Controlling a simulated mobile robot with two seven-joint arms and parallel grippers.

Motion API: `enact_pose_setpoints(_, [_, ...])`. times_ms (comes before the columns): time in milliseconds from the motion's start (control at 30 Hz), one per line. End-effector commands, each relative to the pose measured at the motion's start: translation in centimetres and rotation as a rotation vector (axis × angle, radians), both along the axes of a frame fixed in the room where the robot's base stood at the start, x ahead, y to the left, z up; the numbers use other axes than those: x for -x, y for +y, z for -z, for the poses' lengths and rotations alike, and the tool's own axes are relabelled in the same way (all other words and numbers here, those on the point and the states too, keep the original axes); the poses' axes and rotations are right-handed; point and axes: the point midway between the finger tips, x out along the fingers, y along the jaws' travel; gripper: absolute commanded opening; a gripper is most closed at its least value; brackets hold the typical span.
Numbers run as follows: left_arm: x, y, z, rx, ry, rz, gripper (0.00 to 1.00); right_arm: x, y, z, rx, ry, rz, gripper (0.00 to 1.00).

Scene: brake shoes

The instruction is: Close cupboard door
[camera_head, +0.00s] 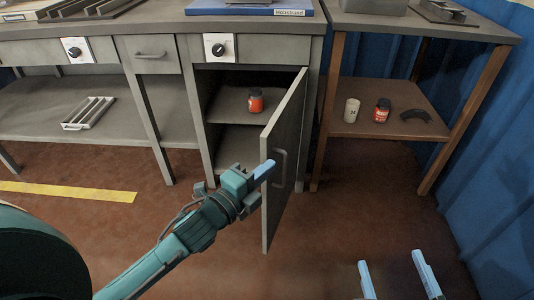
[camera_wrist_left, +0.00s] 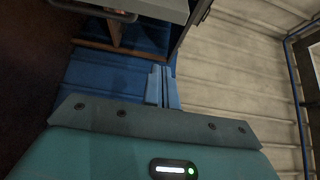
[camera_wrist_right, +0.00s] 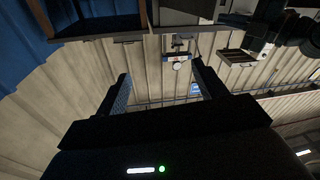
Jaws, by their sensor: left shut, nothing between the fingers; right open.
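The grey cupboard door (camera_head: 285,190) stands open, swung out towards me from its right side, with a bar handle (camera_head: 282,168) on its right-facing outer face. The cupboard (camera_head: 238,83) shows its open inside. My left gripper (camera_head: 265,172) is shut and empty. Its tips overlap the door's free edge beside the handle; whether they touch it I cannot tell. Its shut fingers (camera_wrist_left: 162,85) show in the left wrist view. My right gripper (camera_head: 391,262) is open and empty over the floor at lower right; its spread fingers also show in the right wrist view (camera_wrist_right: 161,75).
An orange jar (camera_head: 256,101) stands on the cupboard's inner shelf. A brown side table (camera_head: 340,120) to the right holds a white cup (camera_head: 351,110), a red jar (camera_head: 382,110) and a dark curved part (camera_head: 414,114). The brown floor (camera_head: 330,215) right of the door is clear.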

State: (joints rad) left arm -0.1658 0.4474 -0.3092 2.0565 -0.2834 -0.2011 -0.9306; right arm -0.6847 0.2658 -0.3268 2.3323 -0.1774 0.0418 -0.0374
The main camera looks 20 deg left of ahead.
Motion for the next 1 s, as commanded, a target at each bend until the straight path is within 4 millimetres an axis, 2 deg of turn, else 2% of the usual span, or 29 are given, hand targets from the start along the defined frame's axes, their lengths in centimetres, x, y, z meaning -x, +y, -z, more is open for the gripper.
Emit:
enact_pose_setpoints(100, [-2.3, -0.8, 0.1, 0.001, -0.003, -0.001, 0.0, 0.1, 0.2, 0.3, -0.002, -0.03, -0.011, 0.7])
enact_pose_setpoints(367, [-6.7, -2.2, 0.2, 0.0, 0.0, -0.001, 0.0, 0.2, 0.5, 0.3, -0.025, -0.062, -0.027, 0.7])
enact_pose_setpoints(400, [-6.5, -1.1, 0.4, -0.006, 0.002, -0.003, 0.0, 0.1, 0.6, 0.3, -0.029, -0.061, -0.028, 0.7])
enact_pose_setpoints(600, [-6.4, 1.2, 0.2, -0.001, 0.003, -0.001, 0.0, 0.1, 0.6, 0.3, -0.048, -0.058, -0.031, 0.7])
enact_pose_setpoints(1000, [-6.4, 1.7, 0.1, 0.002, 0.002, -0.001, 0.0, -0.2, 0.7, -0.1, -0.051, -0.07, -0.033, 0.7])
